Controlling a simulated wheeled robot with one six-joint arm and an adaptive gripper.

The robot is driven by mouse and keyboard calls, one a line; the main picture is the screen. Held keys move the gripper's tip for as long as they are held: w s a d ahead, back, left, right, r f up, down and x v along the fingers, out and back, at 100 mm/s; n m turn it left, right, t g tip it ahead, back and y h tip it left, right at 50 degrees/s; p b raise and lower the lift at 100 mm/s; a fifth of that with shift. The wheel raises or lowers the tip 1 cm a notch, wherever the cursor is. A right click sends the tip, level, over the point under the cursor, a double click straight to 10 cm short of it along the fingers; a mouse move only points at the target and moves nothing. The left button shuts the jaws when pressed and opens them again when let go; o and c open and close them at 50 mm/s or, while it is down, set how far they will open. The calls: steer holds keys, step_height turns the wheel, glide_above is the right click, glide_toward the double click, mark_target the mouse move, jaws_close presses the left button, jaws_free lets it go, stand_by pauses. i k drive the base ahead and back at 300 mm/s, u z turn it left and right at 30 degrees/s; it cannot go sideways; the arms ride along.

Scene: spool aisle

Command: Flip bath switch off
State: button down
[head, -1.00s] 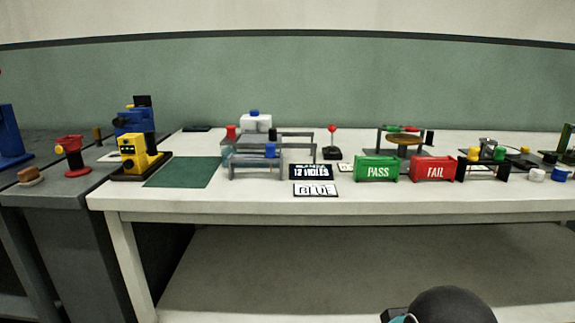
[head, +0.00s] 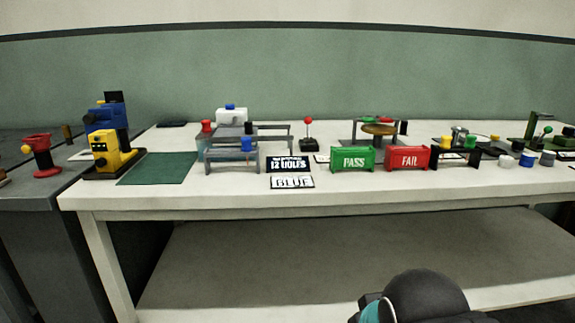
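No part is clearly readable as the bath switch at this distance. A lever with a red ball (head: 308,120) stands upright on a small black base on the white table (head: 150,200). To its left is a grey rack-like frame (head: 232,158) with a red-capped and a blue-capped piece, and a white container with a blue cap (head: 231,115) behind it. I cannot tell whether any of these is the bath. Only a dark rounded part of my arm shows at the bottom right, well in front of the table. My gripper is not in view.
Green PASS (head: 353,159) and red FAIL (head: 408,158) bins stand right of centre. A yellow machine (head: 113,151) and green mat (head: 160,168) are left. Several small jars stand right. A lower shelf (head: 300,260) looks empty.

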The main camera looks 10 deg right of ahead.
mark_target(308, 120)
steer(key=k, duration=1.3)
steer(key=u, duration=0.6)
steer(key=i, duration=0.7)
steer(key=u, duration=0.45)
steer(key=i, duration=0.75)
steer(key=z, duration=0.75)
steer(key=i, duration=0.55)
steer(key=z, duration=0.45)
